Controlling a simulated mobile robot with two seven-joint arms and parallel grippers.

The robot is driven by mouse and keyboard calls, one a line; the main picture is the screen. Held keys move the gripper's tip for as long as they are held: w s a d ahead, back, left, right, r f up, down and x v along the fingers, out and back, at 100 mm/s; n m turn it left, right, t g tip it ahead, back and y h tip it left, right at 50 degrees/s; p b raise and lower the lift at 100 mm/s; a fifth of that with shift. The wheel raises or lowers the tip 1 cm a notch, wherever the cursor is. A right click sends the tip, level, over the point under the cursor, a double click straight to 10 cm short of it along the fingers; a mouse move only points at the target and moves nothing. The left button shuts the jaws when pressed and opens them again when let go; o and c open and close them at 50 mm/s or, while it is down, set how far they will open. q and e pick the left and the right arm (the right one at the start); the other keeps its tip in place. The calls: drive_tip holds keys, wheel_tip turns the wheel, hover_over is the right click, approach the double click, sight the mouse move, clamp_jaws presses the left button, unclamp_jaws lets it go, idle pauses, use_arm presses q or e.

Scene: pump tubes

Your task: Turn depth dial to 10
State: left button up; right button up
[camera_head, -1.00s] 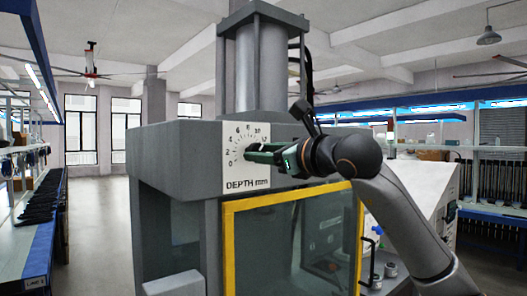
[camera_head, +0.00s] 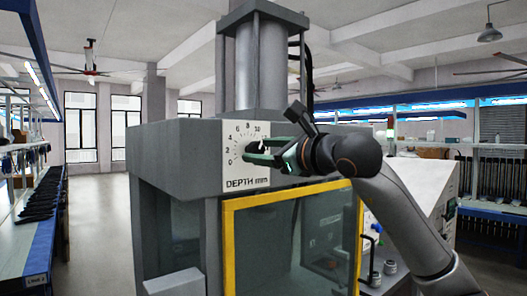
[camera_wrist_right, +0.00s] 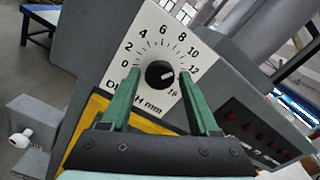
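The white depth dial plate (camera_head: 232,172) is on the front of the grey press, marked "DEPTH mm". In the right wrist view the plate (camera_wrist_right: 150,47) carries a scale from 0 to 16 around a black knob (camera_wrist_right: 159,74). The knob's white mark points to the right, roughly toward 12. My right gripper (camera_head: 251,152) is at the dial with its green fingers spread apart. In the wrist view one finger is on each side of the knob, with a visible gap to it. My left gripper is in neither view.
The press has a yellow-framed window (camera_head: 290,190) below the dial and a metal cylinder (camera_head: 261,68) above. A grey block (camera_head: 175,283) juts out at its lower left. A workbench (camera_head: 25,250) stands at the far left, with open floor between.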

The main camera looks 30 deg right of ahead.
drive_tip(key=shift+o, duration=1)
drive_tip(key=shift+s, duration=0.1)
drive_tip(key=shift+s+f+b, duration=0.1)
drive_tip(key=shift+s+b, duration=0.2)
drive_tip(key=shift+s, duration=0.1)
drive_tip(key=s+d+b, duration=0.1)
drive_tip(key=s+b, duration=0.2)
drive_tip(key=s, duration=0.8)
drive_tip(key=shift+s, duration=0.25)
